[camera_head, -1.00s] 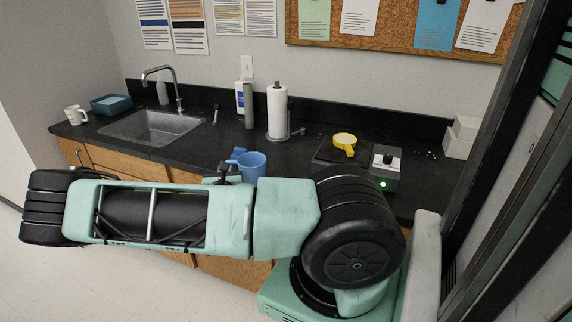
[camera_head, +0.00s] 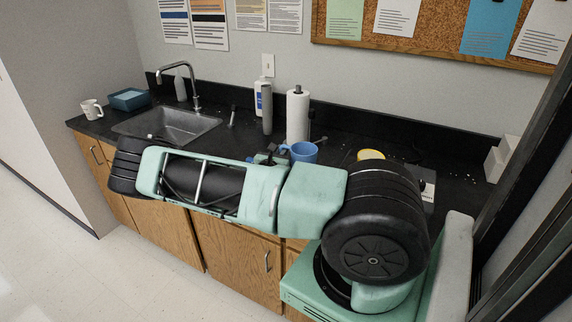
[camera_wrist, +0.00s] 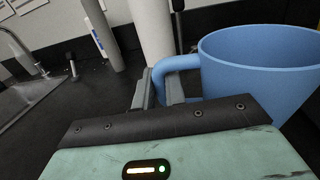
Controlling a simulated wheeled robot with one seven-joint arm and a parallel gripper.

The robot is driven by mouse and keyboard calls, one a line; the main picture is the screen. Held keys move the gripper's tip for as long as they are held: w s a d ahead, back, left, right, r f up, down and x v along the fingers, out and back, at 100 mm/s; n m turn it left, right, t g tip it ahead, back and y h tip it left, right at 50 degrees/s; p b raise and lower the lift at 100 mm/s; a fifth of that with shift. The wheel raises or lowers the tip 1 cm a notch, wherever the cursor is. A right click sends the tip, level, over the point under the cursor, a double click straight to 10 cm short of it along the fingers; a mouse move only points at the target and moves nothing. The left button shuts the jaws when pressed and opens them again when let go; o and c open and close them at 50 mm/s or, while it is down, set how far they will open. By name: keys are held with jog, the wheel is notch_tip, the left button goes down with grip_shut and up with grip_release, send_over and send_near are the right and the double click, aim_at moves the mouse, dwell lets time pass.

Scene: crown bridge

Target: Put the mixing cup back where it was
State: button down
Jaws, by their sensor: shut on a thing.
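A blue cup (camera_head: 303,152) is at the counter in the head view, in front of the paper towel roll. In the wrist view the same cup (camera_wrist: 262,65) is large and upright on the right, with its handle (camera_wrist: 178,66) toward my gripper (camera_wrist: 158,88). The gripper is shut on this handle. In the head view my gripper (camera_head: 272,156) is small and partly hidden behind my arm. I cannot tell whether the cup's base touches the counter. A yellow cup (camera_head: 371,155) stands farther right, mostly hidden by my arm.
The black counter (camera_head: 240,140) carries a paper towel roll (camera_head: 298,115), a grey cylinder (camera_head: 267,108) and a white bottle (camera_head: 258,97). A sink (camera_head: 178,125), white mug (camera_head: 92,109) and blue tub (camera_head: 130,99) are left. A boxy device (camera_head: 428,188) and white boxes (camera_head: 502,158) are right.

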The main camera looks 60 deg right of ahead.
jog(key=shift+f+p, duration=0.3)
jog(key=shift+f, duration=2.1)
jog(key=shift+f, duration=0.1)
jog(key=shift+f, duration=0.1)
jog(key=c, duration=1.5)
grip_release()
jog(key=shift+o, duration=0.2)
